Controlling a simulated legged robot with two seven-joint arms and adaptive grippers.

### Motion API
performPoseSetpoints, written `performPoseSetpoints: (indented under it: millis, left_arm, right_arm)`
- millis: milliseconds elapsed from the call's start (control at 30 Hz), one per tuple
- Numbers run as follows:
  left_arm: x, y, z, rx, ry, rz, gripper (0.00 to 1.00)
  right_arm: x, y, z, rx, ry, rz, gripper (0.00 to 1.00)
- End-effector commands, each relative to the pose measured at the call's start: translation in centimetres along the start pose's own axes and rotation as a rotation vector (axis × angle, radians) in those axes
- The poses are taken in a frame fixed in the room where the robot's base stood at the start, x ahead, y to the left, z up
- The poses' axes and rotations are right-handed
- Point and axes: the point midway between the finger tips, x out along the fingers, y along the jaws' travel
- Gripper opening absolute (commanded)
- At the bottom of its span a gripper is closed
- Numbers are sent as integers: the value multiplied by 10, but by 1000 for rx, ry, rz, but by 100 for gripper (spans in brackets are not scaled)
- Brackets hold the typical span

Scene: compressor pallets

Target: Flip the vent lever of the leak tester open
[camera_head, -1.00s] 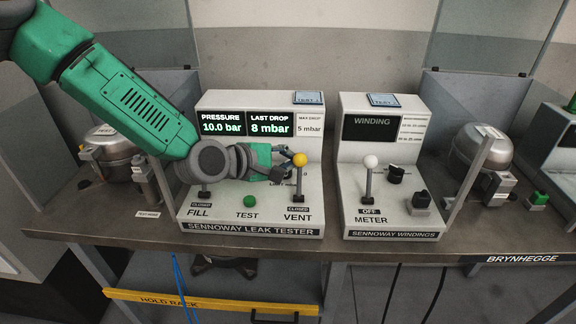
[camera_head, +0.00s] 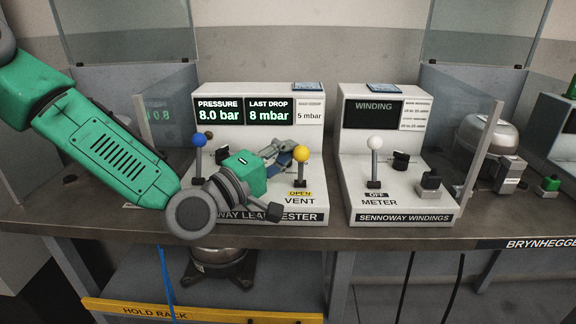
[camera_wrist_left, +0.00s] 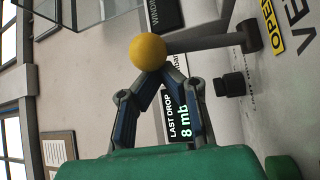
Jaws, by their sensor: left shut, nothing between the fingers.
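The leak tester (camera_head: 220,91) stands on the bench, its display reading 8.0 bar pressure and 8 mbar last drop. Its vent lever has a yellow ball (camera_head: 302,153) on a dark stalk, above a yellow OPEN label (camera_head: 299,193). My left gripper (camera_head: 283,154) is shut and empty, with its fingertips just left of the yellow ball. In the left wrist view the closed fingertips (camera_wrist_left: 151,76) are close to the yellow ball (camera_wrist_left: 148,52); whether they touch cannot be told. My right gripper is out of view.
The windings tester (camera_head: 373,98) stands close on the right, with a white-ball lever (camera_head: 375,143) and black knobs. A clear upright panel (camera_head: 484,150) is beyond it. A compressor (camera_head: 217,260) sits below the bench (camera_head: 400,236), above the yellow hold rack bar (camera_head: 200,312).

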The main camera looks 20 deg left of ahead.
Motion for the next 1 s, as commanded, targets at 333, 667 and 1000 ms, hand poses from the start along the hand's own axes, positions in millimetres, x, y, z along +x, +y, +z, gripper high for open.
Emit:
performPoseSetpoints:
  millis: [333,667,1000]
  left_arm:
    - [-9,-3,8,120,0,130,0]
    - [-10,-2,9,152,0,163,0]
    - [-10,-2,9,152,0,163,0]
  right_arm:
    - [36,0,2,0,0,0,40]
    - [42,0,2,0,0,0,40]
    - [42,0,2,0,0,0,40]
